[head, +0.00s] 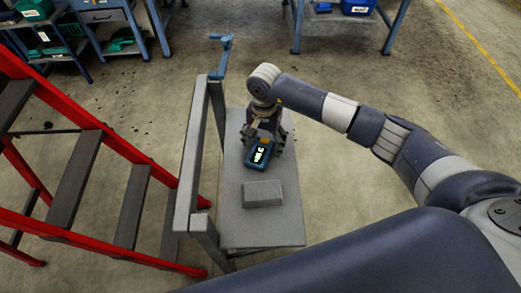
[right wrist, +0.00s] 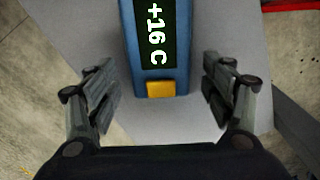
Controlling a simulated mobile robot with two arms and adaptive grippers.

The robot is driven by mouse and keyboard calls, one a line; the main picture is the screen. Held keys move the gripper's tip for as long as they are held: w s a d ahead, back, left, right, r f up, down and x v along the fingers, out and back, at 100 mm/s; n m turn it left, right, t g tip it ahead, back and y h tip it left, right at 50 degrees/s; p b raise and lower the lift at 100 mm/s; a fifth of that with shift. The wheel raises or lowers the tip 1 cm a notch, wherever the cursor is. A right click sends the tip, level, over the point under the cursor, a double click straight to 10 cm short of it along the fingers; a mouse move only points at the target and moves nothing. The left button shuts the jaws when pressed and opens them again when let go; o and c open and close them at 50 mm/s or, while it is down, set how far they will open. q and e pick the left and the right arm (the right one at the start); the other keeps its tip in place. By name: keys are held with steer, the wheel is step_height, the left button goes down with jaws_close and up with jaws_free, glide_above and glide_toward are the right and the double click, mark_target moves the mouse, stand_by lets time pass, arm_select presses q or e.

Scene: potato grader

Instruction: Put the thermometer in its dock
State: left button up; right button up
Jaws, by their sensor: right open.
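The thermometer (head: 257,154) is a blue handheld device with a dark display, lying on the grey platform. In the right wrist view the thermometer (right wrist: 160,40) reads "+16 C" and has a yellow button at its near end; its far end is cut off. My right gripper (head: 264,137) is above the platform at the thermometer's far end. In the wrist view its open fingers (right wrist: 160,92) stand either side of the yellow-button end, with gaps on both sides. A plain grey block (head: 263,194) lies nearer on the platform; I cannot tell whether it is the dock. My left gripper is out of view.
The grey platform (head: 236,225) has a raised rail (head: 187,170) along its left side, with a blue bent part (head: 223,52) at its top. Red steps (head: 90,120) stand to the left. Workbenches with bins stand at the back. Open floor lies to the right.

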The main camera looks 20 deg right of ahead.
steer(key=shift+f, duration=0.4)
steer(key=c, duration=1.3)
